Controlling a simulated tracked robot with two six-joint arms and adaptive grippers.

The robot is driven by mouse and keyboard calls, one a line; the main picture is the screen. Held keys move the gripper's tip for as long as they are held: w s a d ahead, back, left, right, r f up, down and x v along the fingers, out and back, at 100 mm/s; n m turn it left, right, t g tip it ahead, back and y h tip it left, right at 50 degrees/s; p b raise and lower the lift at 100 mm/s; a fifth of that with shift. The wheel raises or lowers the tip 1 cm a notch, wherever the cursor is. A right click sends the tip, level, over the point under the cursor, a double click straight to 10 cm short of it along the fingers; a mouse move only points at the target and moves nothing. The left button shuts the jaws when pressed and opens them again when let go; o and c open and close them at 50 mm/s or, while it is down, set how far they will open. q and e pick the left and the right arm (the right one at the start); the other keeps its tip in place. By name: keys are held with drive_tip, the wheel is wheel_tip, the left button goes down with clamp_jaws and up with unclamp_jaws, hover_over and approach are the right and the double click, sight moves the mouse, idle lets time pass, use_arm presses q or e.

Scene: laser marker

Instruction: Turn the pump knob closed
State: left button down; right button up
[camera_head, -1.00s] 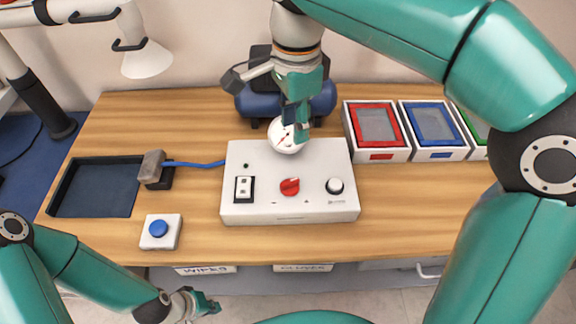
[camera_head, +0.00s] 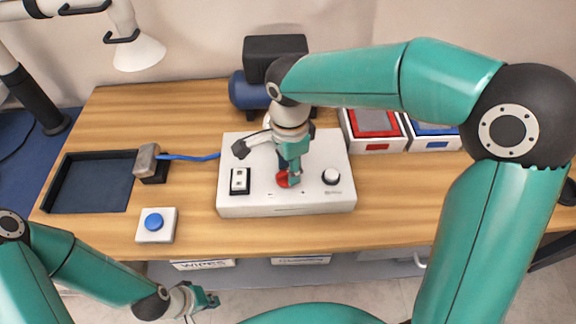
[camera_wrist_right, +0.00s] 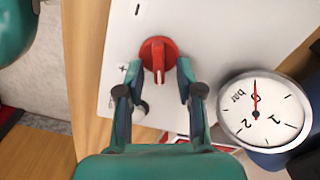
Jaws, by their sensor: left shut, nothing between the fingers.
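The red pump knob (camera_head: 282,180) is on the top of the white control box (camera_head: 255,205), partly hidden by my right gripper. In the right wrist view the knob (camera_wrist_right: 158,62) shows a raised grip bar with a white mark. My right gripper (camera_head: 289,182) is over the knob. In the right wrist view its fingers (camera_wrist_right: 155,68) are apart, one on each side of the knob, with gaps showing. My left gripper (camera_head: 206,299) is shut and empty, low in front of the table's front edge.
A round gauge (camera_wrist_right: 264,112) is beside my right gripper. The box also carries a black-and-white switch (camera_head: 240,181) and a white knob (camera_head: 331,176). A blue button (camera_head: 154,222), a dark tray (camera_head: 92,205) and framed red and blue panels (camera_head: 376,146) are on the table.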

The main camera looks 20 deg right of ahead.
drive_tip(key=shift+f, duration=0.1)
clamp_jaws()
drive_tip(key=shift+a, duration=0.15)
